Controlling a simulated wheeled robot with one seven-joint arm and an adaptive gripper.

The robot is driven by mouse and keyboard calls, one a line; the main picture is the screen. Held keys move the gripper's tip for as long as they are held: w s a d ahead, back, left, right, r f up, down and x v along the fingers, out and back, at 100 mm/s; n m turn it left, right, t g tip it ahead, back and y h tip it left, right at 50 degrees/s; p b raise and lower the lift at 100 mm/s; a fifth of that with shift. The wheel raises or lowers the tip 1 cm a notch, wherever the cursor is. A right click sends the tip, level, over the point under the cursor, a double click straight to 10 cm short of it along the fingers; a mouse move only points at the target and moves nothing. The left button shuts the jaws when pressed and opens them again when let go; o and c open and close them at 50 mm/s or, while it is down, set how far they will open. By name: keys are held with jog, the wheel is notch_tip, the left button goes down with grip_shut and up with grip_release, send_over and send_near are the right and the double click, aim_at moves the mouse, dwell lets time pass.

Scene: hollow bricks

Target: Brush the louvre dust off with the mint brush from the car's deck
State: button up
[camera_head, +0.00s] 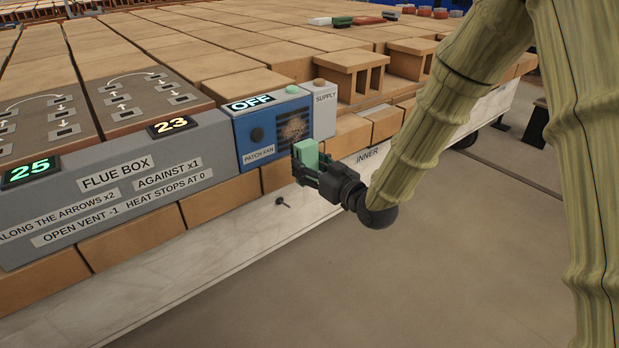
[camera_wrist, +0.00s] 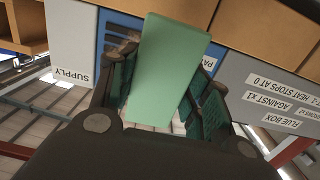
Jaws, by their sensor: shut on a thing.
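My gripper (camera_head: 322,176) is shut on the mint brush (camera_head: 306,153), a pale green block held upright in the fingers. In the wrist view the brush (camera_wrist: 169,70) fills the middle between the dark fingers. The louvre (camera_head: 293,127) is a dark slatted panel with tan dust on the blue patch fan box (camera_head: 257,131). The brush is in front of the louvre's lower right part in the head view; I cannot tell whether it touches. The fan display (camera_head: 249,103) reads OFF.
The grey flue box (camera_head: 110,185) stands left of the fan, with displays reading 25 and 23. A grey supply box (camera_head: 322,108) adjoins on the right. Stacked bricks (camera_head: 353,72) lie behind on the car's pale-sided deck (camera_head: 215,245). The floor (camera_head: 400,270) in front is clear.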

aim_at(294, 152)
jog(key=shift+a+r+y+b, duration=0.3)
jog(key=shift+r+b, duration=0.2)
jog(key=shift+r, duration=0.2)
jog(key=shift+x, duration=2.85)
jog(key=shift+x, duration=1.15)
jog(key=shift+w+d+r, duration=0.1)
jog(key=shift+d, duration=0.05)
